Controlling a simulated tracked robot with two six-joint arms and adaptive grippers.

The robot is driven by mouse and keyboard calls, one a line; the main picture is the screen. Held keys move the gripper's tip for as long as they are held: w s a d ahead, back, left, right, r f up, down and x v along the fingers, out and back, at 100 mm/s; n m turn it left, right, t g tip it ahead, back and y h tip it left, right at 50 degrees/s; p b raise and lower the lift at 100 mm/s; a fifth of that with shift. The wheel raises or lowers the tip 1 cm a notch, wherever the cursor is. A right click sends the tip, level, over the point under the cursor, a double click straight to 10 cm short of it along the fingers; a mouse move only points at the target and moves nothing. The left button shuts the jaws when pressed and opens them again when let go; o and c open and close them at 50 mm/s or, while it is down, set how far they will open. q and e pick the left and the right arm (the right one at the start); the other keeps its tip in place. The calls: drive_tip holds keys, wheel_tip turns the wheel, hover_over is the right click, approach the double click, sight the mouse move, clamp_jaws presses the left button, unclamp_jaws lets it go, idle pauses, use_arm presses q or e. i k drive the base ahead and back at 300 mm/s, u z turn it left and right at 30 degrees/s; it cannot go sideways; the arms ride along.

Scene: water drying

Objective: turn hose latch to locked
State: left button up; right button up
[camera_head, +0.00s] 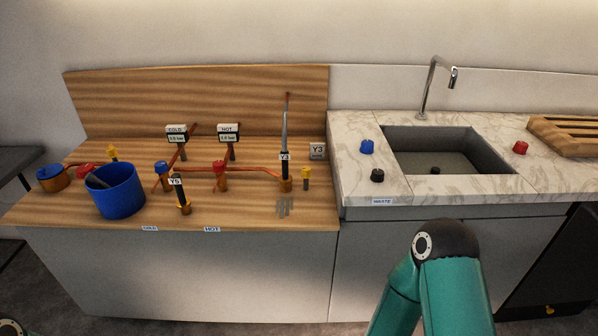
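No part is marked as the hose latch, and I cannot tell its position. A black upright fitting labelled Y3 (285,170) stands on the wooden counter with a grey tapering piece rising above it. A small yellow-topped fitting (305,175) stands just right of it. Another black upright fitting labelled Y5 (179,190), with a brass base, stands farther left and nearer the front edge. Orange-red pipes (255,169) run along the counter between fittings. A teal link of my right arm rises at the bottom; neither gripper is in view.
A blue bucket (120,196) stands at the counter's left. COLD (177,132) and HOT (228,131) gauges stand behind the pipes. Right is a marble counter (350,195) with a sink (490,170), tall faucet (424,92), blue, black and red knobs, and a wooden rack (570,128).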

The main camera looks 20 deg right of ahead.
sight(305, 174)
drive_tip(key=z, duration=0.1)
drive_tip(key=i, duration=0.9)
drive_tip(key=u, duration=0.05)
